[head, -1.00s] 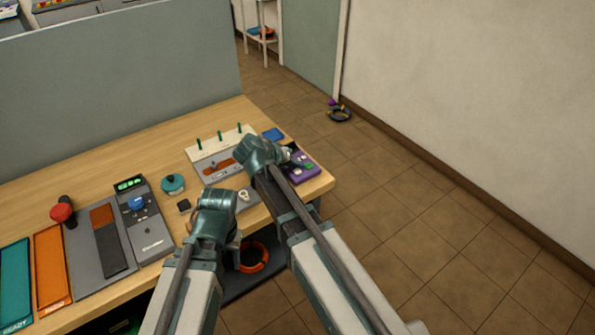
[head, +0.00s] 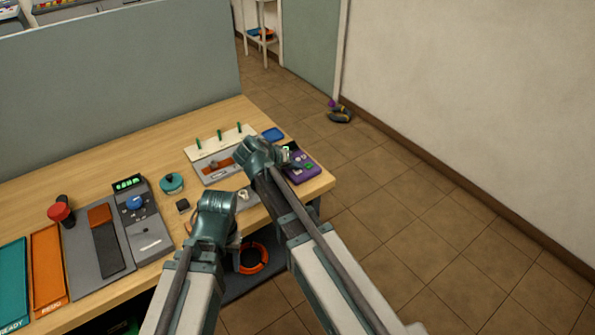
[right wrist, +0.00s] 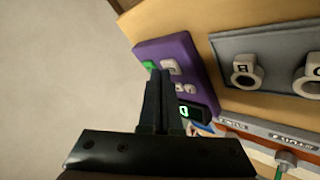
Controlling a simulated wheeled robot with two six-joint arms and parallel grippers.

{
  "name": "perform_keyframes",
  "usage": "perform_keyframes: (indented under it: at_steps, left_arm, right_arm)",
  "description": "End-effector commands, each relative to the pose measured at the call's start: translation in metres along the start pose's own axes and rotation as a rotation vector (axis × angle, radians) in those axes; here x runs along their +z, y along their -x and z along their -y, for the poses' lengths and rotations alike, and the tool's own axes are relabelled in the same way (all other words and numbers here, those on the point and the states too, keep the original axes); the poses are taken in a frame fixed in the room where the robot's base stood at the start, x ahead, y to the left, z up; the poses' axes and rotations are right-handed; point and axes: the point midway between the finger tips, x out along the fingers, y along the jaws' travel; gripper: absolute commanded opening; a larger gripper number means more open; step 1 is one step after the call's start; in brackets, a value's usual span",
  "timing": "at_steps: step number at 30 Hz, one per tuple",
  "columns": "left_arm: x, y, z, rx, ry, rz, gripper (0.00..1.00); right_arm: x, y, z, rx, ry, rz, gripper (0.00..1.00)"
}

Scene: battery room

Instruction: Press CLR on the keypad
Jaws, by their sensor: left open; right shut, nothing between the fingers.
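The keypad is a purple box (head: 303,165) at the right end of the table. In the right wrist view it (right wrist: 202,78) shows a green button (right wrist: 149,65), a white button (right wrist: 169,67), two smaller pale buttons and a lit green display (right wrist: 185,111). I cannot read any CLR label. My right gripper (right wrist: 159,74) is shut and empty. Its tips overlap the keypad face beside the green and white buttons; I cannot tell if they touch. In the head view my right gripper (head: 262,154) is just left of the keypad. My left gripper (head: 216,215) is open over the table's front edge.
A grey panel with rings (right wrist: 268,62) lies beside the keypad. A board with green pegs (head: 222,155) and a blue item (head: 272,134) stand behind. A grey device (head: 145,220), red knob (head: 61,213) and trays are left.

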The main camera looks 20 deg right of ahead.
Motion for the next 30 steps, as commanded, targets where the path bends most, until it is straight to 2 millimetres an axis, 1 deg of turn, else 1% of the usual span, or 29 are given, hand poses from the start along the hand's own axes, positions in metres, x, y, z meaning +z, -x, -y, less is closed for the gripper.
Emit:
perform_keyframes:
  at_steps: [13, 21, 26, 30]
  left_arm:
    - [0.0, -0.006, -0.001, 0.0, 0.0, 0.0, 0.5]
    - [0.0, -0.005, -0.001, 0.0, 0.0, 0.0, 0.5]
    - [0.0, -0.001, 0.0, 0.0, 0.0, 0.0, 0.5]
    - [0.0, 0.007, 0.001, 0.0, 0.0, 0.0, 0.5]
  right_arm:
    - [0.003, -0.004, 0.003, 0.0, 0.0, 0.0, 0.0]
    - [0.003, -0.004, 0.003, 0.0, 0.0, 0.0, 0.0]
    - [0.001, -0.001, 0.001, 0.0, 0.0, 0.0, 0.0]
    - [-0.003, 0.005, -0.003, 0.0, 0.0, 0.0, 0.0]
